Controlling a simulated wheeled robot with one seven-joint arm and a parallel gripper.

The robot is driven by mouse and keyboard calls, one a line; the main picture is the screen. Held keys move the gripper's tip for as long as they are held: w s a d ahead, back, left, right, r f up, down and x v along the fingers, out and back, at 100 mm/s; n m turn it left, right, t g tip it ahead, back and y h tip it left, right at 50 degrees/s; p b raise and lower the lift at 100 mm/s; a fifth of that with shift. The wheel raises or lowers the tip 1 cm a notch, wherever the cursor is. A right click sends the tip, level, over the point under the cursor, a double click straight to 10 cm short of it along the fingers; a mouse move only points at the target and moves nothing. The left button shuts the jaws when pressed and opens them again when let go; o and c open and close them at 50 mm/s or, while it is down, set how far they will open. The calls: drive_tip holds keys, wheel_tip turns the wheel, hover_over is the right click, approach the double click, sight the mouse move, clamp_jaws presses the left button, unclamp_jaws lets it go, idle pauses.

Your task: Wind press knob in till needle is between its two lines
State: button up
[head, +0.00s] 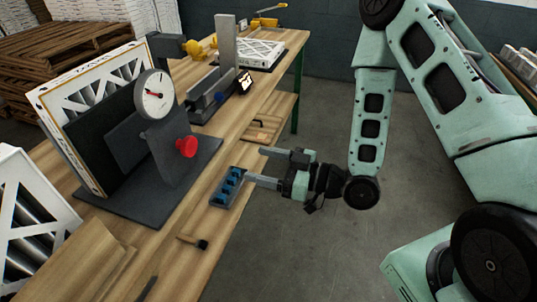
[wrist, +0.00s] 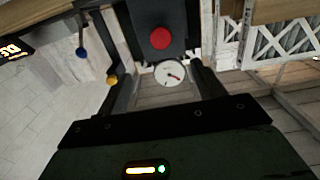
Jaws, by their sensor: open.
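The press stands on the bench with a red knob (head: 187,146) on its front and a round white gauge (head: 154,94) above it. The gauge shows a needle pointing left in the head view; its two lines are too small to make out. My gripper (head: 256,166) is open and empty, to the right of the knob and apart from it, beyond the bench's front edge. In the wrist view the picture looks turned over: the red knob (wrist: 160,38) and the gauge (wrist: 170,74) show ahead, between the spread fingers of my gripper (wrist: 156,68).
A framed filter (head: 92,88) leans behind the press. A blue slotted holder (head: 228,187) lies on the bench edge below my gripper, with a brush (head: 194,241) nearer. Another fixture with a lit display (head: 244,82) stands farther along. Open floor lies right of the bench.

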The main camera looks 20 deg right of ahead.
drive_tip(key=shift+s+d, duration=0.3)
drive_tip(key=p, duration=0.2)
approach(192, 145)
drive_tip(key=x, duration=0.8)
drive_tip(key=shift+a, duration=0.15)
drive_tip(key=shift+w+a, duration=0.45)
drive_tip(key=shift+a, duration=0.05)
drive_tip(key=c, duration=1)
